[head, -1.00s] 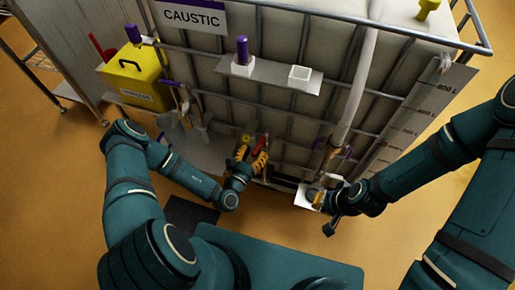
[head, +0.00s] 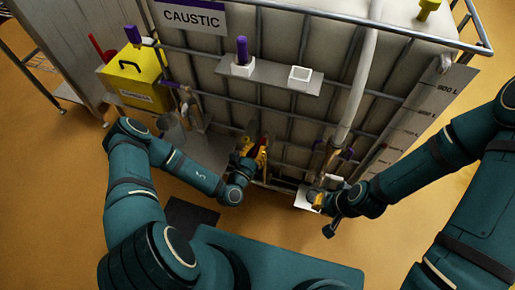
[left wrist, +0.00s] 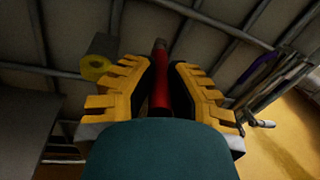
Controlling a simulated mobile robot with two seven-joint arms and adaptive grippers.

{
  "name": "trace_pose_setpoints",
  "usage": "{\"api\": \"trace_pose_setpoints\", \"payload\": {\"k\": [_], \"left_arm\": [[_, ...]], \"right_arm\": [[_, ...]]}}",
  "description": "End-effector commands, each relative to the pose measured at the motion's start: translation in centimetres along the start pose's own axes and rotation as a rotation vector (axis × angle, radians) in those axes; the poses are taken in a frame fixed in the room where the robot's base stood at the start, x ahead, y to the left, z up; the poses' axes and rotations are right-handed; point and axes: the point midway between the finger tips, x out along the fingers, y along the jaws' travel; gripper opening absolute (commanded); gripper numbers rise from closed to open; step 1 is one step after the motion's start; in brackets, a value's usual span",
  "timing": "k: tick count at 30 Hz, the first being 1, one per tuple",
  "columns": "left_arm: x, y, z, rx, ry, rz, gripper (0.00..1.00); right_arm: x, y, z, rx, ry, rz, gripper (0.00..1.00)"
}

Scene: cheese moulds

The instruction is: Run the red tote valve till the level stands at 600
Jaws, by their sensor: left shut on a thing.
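The caged white tote (head: 285,112) carries a CAUSTIC sign (head: 192,17). Its red valve handle (head: 264,143) is low on the front, and it also shows in the left wrist view (left wrist: 160,80). My left gripper (head: 254,152) is shut on this handle, with a yellow finger on each side of it. A level scale (head: 420,115) runs down the tote's right side. Its lower part is behind my right arm, and I cannot make out the liquid level. My right gripper (head: 317,198) is at the foot of the pale hose; its fingers are too small to judge.
A yellow box (head: 132,75) with a black handle stands at the left. A shelf (head: 275,78) on the tote holds a purple-handled item (head: 242,52) and a white cup (head: 300,75). A pale hose (head: 358,85) hangs at the right.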

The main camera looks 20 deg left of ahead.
Motion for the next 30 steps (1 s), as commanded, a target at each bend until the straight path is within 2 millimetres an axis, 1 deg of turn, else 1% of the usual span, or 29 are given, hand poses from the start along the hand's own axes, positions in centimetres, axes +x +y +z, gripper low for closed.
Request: {"api": "trace_pose_setpoints", "payload": {"k": [2,6,12,23,24,26,30], "left_arm": [[0.1,0.1,0.2,0.001,-0.002,-0.012,0.0],[0.2,1.0,0.5,0.007,0.014,-0.104,0.0],[0.4,1.9,0.5,0.004,0.039,-0.231,0.0],[0.4,2.0,0.6,0.001,0.044,-0.253,0.0],[0.4,2.0,0.6,0.001,0.043,-0.252,0.28],[0.4,2.0,0.6,0.001,0.044,-0.253,0.48],[0.3,2.0,0.5,0.0,0.048,-0.253,0.48]], "right_arm": [[-0.1,0.0,0.0,0.0,0.0,0.0,0.0],[-0.5,-0.2,0.0,0.0,-0.002,0.0,0.0],[-0.3,-0.1,0.1,0.0,-0.002,0.0,0.0],[-0.3,-0.1,0.0,0.0,-0.002,0.0,0.0],[-0.3,-0.1,0.0,0.0,-0.002,0.0,0.0],[-0.3,-0.1,0.0,0.0,-0.001,0.0,0.0],[-0.3,-0.1,0.0,0.0,-0.002,0.0,0.0]]}}
